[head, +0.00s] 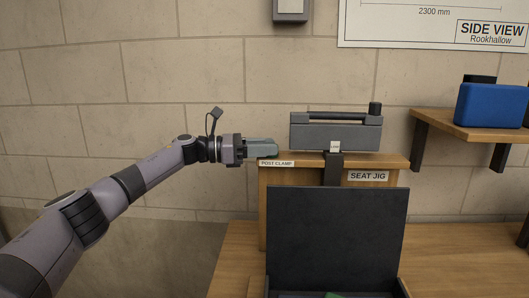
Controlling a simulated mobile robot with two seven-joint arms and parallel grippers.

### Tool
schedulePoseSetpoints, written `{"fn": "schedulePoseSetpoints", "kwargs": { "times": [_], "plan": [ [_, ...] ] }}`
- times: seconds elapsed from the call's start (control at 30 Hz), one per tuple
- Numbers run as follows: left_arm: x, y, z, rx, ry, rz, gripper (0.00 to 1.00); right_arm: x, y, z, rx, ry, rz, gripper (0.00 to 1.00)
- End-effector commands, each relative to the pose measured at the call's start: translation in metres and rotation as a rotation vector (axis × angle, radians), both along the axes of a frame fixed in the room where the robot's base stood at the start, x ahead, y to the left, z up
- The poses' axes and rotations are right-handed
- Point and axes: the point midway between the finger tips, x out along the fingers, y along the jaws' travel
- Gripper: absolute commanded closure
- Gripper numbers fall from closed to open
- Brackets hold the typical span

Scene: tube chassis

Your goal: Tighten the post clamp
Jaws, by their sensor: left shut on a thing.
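My left gripper (270,148) reaches in from the left, level, at the left end of the seat jig's wooden stand (393,161). Its jaws are shut just above the white label reading POST CLAMP (277,163). They appear to be shut on the post clamp there, which the fingers hide almost wholly. The grey seat jig body (335,138) stands on the stand to the right of the gripper, with a dark bar along its top and a black knob (375,108) at its right end. My right gripper is not in view.
An open black case lid (335,235) stands upright in front of the stand, on a wooden bench (238,262). A blue box (492,104) sits on a wall shelf (470,128) at right. The wall left of the stand is clear.

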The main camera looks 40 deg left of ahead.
Motion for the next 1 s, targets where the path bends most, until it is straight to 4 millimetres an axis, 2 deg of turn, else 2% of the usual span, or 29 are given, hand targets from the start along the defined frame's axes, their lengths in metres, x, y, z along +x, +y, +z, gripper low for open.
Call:
{"fn": "schedulePoseSetpoints", "kwargs": {
  "times": [0.5, 1.0],
  "plan": [
    [0.002, 0.0, -0.001, -0.002, 0.0, -0.112, 0.92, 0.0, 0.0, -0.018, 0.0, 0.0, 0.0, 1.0],
    [0.003, 0.0, 0.0, -0.002, -0.001, -0.183, 0.92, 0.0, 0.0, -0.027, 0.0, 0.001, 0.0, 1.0]
  ]
}}
